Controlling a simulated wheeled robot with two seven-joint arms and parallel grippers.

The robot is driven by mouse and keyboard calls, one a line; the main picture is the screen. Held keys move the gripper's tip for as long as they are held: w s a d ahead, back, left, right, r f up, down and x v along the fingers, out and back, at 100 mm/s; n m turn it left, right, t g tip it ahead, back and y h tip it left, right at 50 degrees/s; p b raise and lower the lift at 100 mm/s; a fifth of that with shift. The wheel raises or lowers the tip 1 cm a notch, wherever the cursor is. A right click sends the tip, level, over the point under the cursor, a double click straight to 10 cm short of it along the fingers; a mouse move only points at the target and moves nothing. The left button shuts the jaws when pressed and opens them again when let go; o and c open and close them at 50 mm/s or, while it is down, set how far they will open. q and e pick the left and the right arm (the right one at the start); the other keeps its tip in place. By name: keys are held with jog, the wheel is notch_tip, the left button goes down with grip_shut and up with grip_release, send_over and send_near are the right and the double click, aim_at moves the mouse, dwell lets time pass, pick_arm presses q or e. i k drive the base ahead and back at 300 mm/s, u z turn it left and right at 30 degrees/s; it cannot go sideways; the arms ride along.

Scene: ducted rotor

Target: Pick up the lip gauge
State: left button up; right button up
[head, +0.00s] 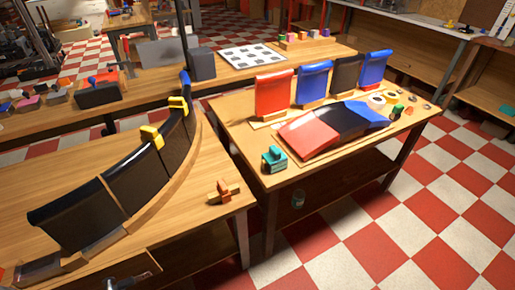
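I cannot tell for sure which object is the lip gauge. A small orange and tan wooden cross-shaped piece (224,192) lies on the right end of the near left table. A teal block with a raised knob (274,158) sits on the front left corner of the right table. A curved row of black panels (144,186) stands on the left table, with yellow clips (152,136) on its top edge. A dark metal part, apparently my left gripper (130,282), is cut off at the bottom edge, apart from these pieces. Its fingers are unclear. My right gripper is out of view.
The right table (230,113) holds upright red (274,93), blue and black panels, a red, black and blue curved shell (334,128), and several small parts. A bench with a spotted white sheet (252,56) is behind. A gap separates the near tables. Checkered floor (420,215) is clear at right.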

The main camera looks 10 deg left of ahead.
aim_at(276, 159)
jog(key=u, duration=0.55)
jog(key=i, duration=0.5)
jog(key=u, duration=0.6)
